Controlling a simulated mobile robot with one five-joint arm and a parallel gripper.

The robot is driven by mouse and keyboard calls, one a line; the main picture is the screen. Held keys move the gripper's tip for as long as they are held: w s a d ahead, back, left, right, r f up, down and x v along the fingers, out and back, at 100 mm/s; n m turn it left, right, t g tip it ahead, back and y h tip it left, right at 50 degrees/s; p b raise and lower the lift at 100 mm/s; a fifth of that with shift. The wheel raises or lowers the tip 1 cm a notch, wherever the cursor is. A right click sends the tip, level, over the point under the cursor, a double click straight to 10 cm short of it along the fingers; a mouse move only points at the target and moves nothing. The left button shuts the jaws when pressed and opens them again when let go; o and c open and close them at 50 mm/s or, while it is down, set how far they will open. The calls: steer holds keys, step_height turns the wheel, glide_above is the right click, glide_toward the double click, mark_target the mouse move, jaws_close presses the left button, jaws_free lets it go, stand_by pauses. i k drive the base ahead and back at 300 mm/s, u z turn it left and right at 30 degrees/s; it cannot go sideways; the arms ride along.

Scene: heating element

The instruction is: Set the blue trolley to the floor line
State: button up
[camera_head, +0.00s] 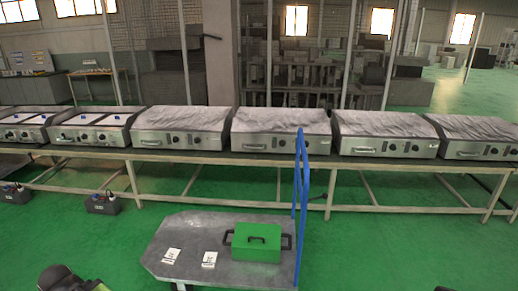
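The blue trolley (210,229) stands on the green floor in front of the long bench. It has a flat grey platform and an upright blue tubular handle (301,200) at its right end. A green box (256,243) with dark handles lies on the platform, near the blue handle. Two white labels or papers (209,260) lie to the left of the box. I cannot make out a floor line near the trolley. My gripper does not show clearly in this view.
A long bench (250,160) with several metal appliances runs across behind the trolley. Dark boxes (103,204) sit on the floor under it at left. A dark object (62,279), unclear, shows at the bottom left. Green floor (400,245) right of the trolley is clear.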

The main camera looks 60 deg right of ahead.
mark_target(195, 232)
steer(key=u, duration=0.45)
steer(key=k, duration=1.25)
steer(key=z, duration=1.55)
steer(key=i, duration=0.55)
steer(key=u, duration=0.25)
